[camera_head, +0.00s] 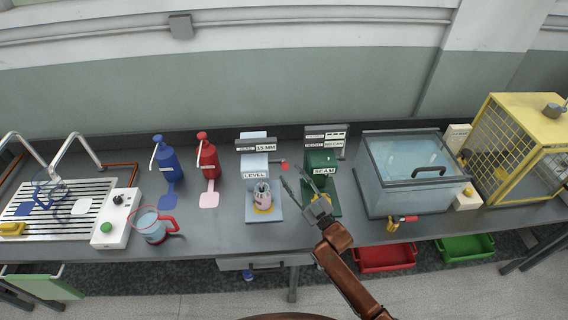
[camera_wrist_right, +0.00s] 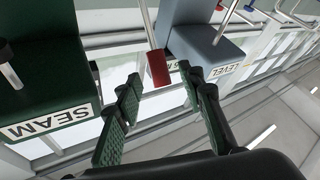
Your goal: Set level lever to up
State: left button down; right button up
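The level machine (camera_head: 256,170) is a pale blue stand labelled LEVEL at the middle of the bench. Its lever ends in a red grip (camera_head: 284,166) that sticks out to the right; the grip also shows in the wrist view (camera_wrist_right: 157,68). My right gripper (camera_head: 292,184) is open just in front of and below the red grip. In the wrist view its green-padded fingertips (camera_wrist_right: 160,84) stand on either side of the grip's lower end, with gaps visible; I cannot tell whether either touches. My left gripper is not in view.
The green SEAM machine (camera_head: 321,163) stands close on the right of the lever. A pink-and-grey container (camera_head: 262,193) sits on the level machine's base. A glass-lidded tank (camera_head: 372,187) stands further right, a jug (camera_head: 150,226) and dispensers (camera_head: 208,160) to the left.

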aim_at(285, 165)
jog(key=x, duration=0.4)
jog(key=shift+d, duration=0.15)
jog(key=shift+w+a, duration=0.2)
jog(key=shift+w, duration=0.1)
jog(key=shift+w+a+r, duration=0.1)
jog(key=shift+w, duration=0.05)
jog(key=c, duration=0.6)
grip_shut()
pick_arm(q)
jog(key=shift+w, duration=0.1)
